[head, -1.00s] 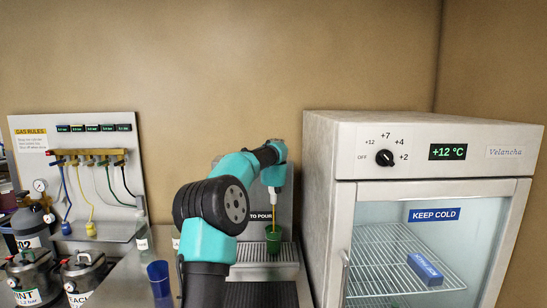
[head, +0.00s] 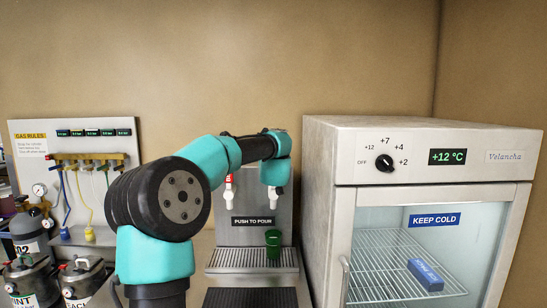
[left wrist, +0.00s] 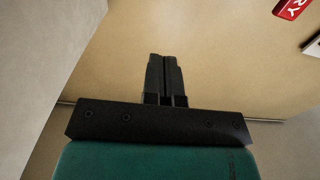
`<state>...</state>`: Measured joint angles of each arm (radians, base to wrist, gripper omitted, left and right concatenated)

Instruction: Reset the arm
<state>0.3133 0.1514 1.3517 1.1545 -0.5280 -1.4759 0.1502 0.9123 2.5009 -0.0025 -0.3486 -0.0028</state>
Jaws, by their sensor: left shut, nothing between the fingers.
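My left arm (head: 160,200) rises from the bottom of the head view and reaches over to the tap unit. Its teal wrist end (head: 277,172) is in front of the taps' upper part; the fingers are hidden there. In the left wrist view my left gripper (left wrist: 164,60) has its two black fingers together, with nothing between them. It points at a bare tan wall. My right gripper is in no view.
A fridge (head: 420,150) stands close on the right. A gas panel (head: 115,165) and kegs (head: 28,282) are on the left.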

